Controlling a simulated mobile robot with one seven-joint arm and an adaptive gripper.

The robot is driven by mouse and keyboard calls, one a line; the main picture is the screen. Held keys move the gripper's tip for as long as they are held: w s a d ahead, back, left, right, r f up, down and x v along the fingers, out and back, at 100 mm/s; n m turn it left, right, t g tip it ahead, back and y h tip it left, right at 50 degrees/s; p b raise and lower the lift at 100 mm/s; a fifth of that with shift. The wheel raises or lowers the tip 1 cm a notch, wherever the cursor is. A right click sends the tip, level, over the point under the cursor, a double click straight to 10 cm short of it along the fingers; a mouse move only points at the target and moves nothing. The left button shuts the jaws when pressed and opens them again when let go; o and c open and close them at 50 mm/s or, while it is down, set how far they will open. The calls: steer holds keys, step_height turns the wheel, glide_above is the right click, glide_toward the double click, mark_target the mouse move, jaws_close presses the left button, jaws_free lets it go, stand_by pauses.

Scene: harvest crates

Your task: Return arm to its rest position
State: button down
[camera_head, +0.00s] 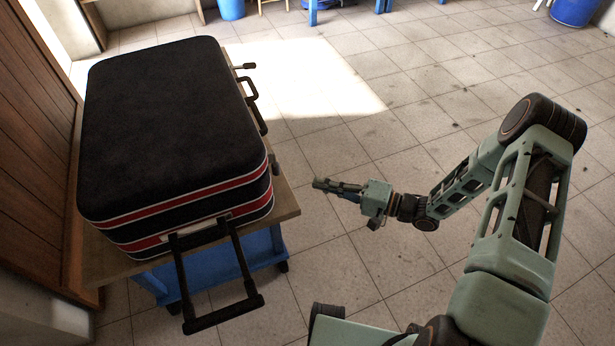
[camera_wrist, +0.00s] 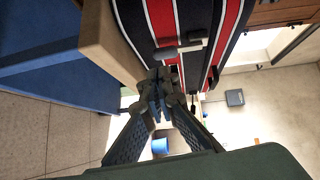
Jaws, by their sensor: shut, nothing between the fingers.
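My arm reaches in from the right in the head view, with my gripper (camera_head: 322,184) at its end, pointing left over the floor. The gripper is shut and empty, a little to the right of the suitcase and table and apart from them in the head view. In the wrist view my gripper's fingers (camera_wrist: 160,88) come together, with the suitcase's red and white striped side beyond them.
A black suitcase (camera_head: 165,120) with red and white stripes lies on a wooden-topped table (camera_head: 110,268) with a blue base. Its pulled-out handle (camera_head: 240,262) overhangs the front edge. Open tiled floor (camera_head: 410,110) lies beyond the arm. A blue bucket (camera_head: 231,9) stands far back.

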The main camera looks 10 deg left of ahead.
steer(key=shift+s+d, duration=0.15)
steer(key=shift+d, duration=0.95)
steer(key=shift+s+d, duration=0.15)
steer(key=shift+d, duration=0.95)
